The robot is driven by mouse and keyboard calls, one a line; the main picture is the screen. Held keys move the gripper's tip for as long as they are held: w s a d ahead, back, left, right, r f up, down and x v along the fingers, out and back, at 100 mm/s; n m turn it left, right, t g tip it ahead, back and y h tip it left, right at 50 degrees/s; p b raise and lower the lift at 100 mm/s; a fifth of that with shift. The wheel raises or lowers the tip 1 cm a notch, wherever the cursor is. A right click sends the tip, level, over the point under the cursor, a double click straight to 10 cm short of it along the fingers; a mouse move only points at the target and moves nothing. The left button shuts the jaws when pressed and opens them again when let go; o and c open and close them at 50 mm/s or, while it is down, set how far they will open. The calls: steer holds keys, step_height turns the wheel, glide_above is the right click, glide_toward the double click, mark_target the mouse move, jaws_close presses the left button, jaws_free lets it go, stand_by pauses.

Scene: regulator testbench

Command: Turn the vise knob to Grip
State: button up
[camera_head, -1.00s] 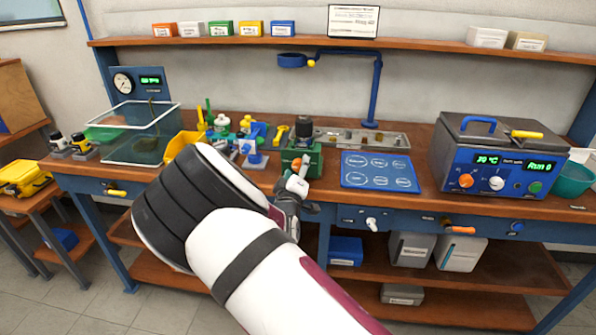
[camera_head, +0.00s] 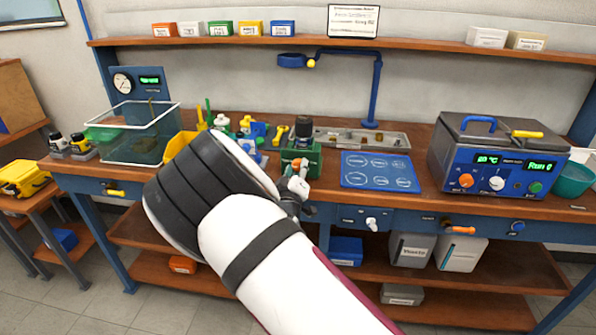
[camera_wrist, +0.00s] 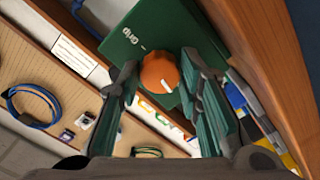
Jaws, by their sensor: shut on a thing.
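The green vise (camera_head: 313,157) stands near the front edge of the bench, with a dark round part on top. Its orange knob (camera_wrist: 159,72) shows in the wrist view on the green face, beside a "Grip" label (camera_wrist: 129,38). A small white mark shows on the knob's lower right in that view, on the side away from the label. My gripper (camera_wrist: 162,80) has its two fingers on either side of the knob, shut on it. In the head view my gripper (camera_head: 292,188) is at the vise's front, partly hidden by my arm.
A blue panel with round outlines (camera_head: 380,171) lies right of the vise. A blue and grey bath unit (camera_head: 498,158) stands farther right. A clear tank (camera_head: 140,133) and small bottles stand left. The bench's front edge and drawer knobs (camera_head: 371,223) lie close below my gripper.

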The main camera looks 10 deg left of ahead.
steer(key=m, duration=0.4)
steer(key=shift+b, duration=0.35)
steer(key=m+b, duration=0.1)
steer(key=m, duration=0.4)
steer(key=shift+a, duration=0.1)
steer(key=m+b, duration=0.2)
steer(key=m, duration=0.2)
steer(key=shift+f+m+b, duration=0.1)
steer(key=shift+m+b, duration=0.2)
steer(key=m+b, duration=0.3)
steer(key=m, duration=0.1)
steer(key=shift+w, duration=0.1)
steer(key=m+b, duration=0.4)
steer(key=shift+f, duration=0.1)
steer(key=m+b, duration=0.4)
steer(key=b, duration=0.2)
steer(key=shift+m+b, duration=0.3)
steer(key=m+b, duration=0.5)
steer(key=b, duration=0.4)
steer(key=shift+b, duration=0.3)
steer(key=m+b, duration=0.2)
steer(key=b, duration=0.1)
steer(key=shift+m+b, duration=0.3)
steer(key=shift+b, duration=0.1)
steer(key=shift+r+m+b, duration=0.2)
steer(key=shift+m+b, duration=0.1)
